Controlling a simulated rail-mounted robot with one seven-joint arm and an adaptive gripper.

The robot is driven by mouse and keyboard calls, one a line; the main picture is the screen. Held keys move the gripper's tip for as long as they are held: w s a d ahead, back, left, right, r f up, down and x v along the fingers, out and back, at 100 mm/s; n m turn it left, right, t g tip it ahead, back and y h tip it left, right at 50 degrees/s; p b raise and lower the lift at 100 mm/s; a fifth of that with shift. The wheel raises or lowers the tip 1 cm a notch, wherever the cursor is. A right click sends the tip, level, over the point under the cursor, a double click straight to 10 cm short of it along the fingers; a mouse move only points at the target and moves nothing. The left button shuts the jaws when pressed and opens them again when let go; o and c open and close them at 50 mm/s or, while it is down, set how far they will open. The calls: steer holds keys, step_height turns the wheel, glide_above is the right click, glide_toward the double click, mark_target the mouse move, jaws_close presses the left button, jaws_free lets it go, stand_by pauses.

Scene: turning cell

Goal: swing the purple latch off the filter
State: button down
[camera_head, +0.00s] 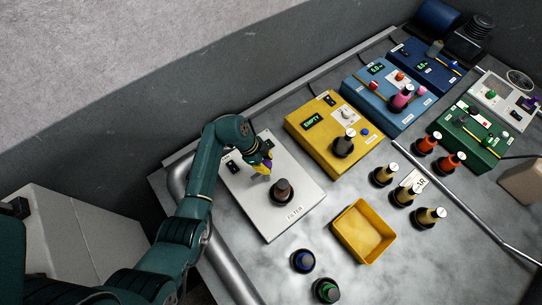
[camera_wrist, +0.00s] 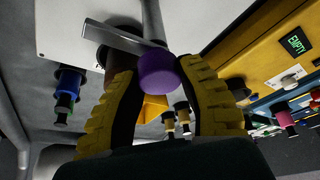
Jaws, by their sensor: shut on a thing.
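The filter (camera_head: 256,208) is a pale grey box at the left end of the bench, with a FILTER label on its front edge. A dark, brown-topped round piece (camera_head: 282,188) stands on it. The purple latch (camera_wrist: 160,74) has a purple knob on a flat grey metal bar (camera_wrist: 118,37) that reaches left across the pale panel and over a dark round piece. My gripper (camera_head: 261,170) is over the back part of the filter. In the wrist view its yellow fingers are shut on the purple knob. The latch is mostly hidden by my gripper in the head view.
A yellow box (camera_head: 328,140) with an EMPTY display stands right of the filter. A yellow tray (camera_head: 345,215) lies in front of it. Blue (camera_head: 303,260) and green (camera_head: 326,290) bottles stand at the front. Several tan-topped bottles stand right of the tray. A grey wall rises behind.

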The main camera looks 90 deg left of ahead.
steer(key=shift+d+f+m, duration=0.1)
steer(key=shift+f+m, duration=0.15)
steer(key=shift+m, duration=0.05)
steer(key=c, duration=0.6)
jaws_free()
steer(key=shift+r, duration=0.1)
steer(key=shift+r, duration=0.1)
steer(key=shift+s+r, duration=0.1)
steer(key=shift+r, duration=0.2)
steer(key=v, duration=1.1)
steer(key=shift+r, duration=0.15)
